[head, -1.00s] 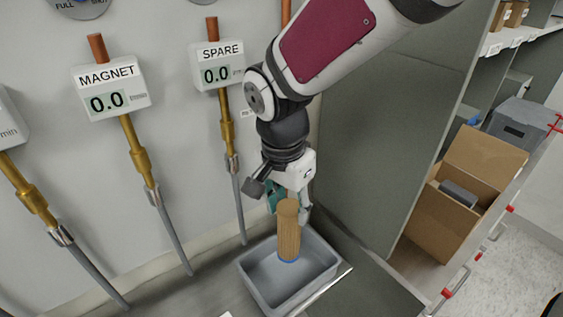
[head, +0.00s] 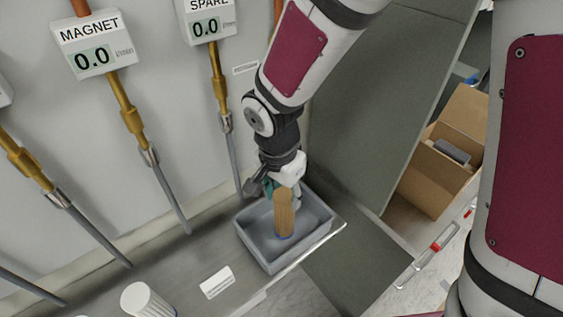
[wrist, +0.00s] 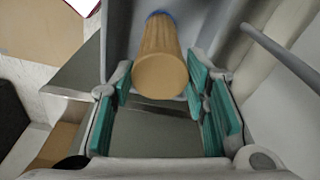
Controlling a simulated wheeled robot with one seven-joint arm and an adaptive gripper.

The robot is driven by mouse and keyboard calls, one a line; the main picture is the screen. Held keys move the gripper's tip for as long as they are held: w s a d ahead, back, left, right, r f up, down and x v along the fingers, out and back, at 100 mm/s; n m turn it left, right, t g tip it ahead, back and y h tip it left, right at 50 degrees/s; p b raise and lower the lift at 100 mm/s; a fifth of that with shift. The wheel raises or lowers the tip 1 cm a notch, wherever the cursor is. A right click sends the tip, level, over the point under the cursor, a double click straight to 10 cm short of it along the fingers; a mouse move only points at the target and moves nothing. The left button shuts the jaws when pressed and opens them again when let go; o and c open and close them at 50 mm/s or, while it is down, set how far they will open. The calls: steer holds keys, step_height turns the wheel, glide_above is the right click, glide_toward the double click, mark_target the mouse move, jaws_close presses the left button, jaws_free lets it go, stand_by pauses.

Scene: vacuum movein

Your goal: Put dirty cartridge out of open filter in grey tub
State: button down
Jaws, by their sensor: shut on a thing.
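The dirty cartridge (head: 284,212) is a tan, pleated cylinder with a blue lower end. It stands roughly upright inside the outline of the grey tub (head: 266,259); whether its lower end touches the tub floor cannot be told. My gripper (head: 279,187) is at the cartridge's upper part, shut on it. In the wrist view the cartridge (wrist: 162,62) shows its round tan end between the teal finger pads of my gripper (wrist: 160,92). The open filter is not clearly in view.
A white ribbed cartridge (head: 147,301) and a white label (head: 217,282) are on the bench at the lower left. Gauges marked MAGNET (head: 93,42) and SPARE (head: 207,20) hang on the wall with hoses below. An open cardboard box (head: 440,165) stands at right, beyond a grey panel.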

steer(key=shift+f, duration=0.1)
steer(key=c, duration=0.9)
jaws_free()
step_height(320, 180, up, 12)
steer(key=s, duration=0.1)
steer(key=s+d+r+n+t, duration=0.1)
steer(key=s+d+r+n, duration=0.1)
steer(key=d, duration=0.3)
steer(key=s+d+r+n+t, duration=0.2)
steer(key=s+d+r+n, duration=0.1)
steer(key=s+d+r, duration=0.2)
steer(key=s+d+r+n+t, duration=0.1)
steer(key=s+d+r+n, duration=0.2)
steer(key=d, duration=0.3)
steer(key=shift+s+d+r+y, duration=0.25)
steer(key=shift+s+y, duration=0.15)
steer(key=shift+s, duration=0.15)
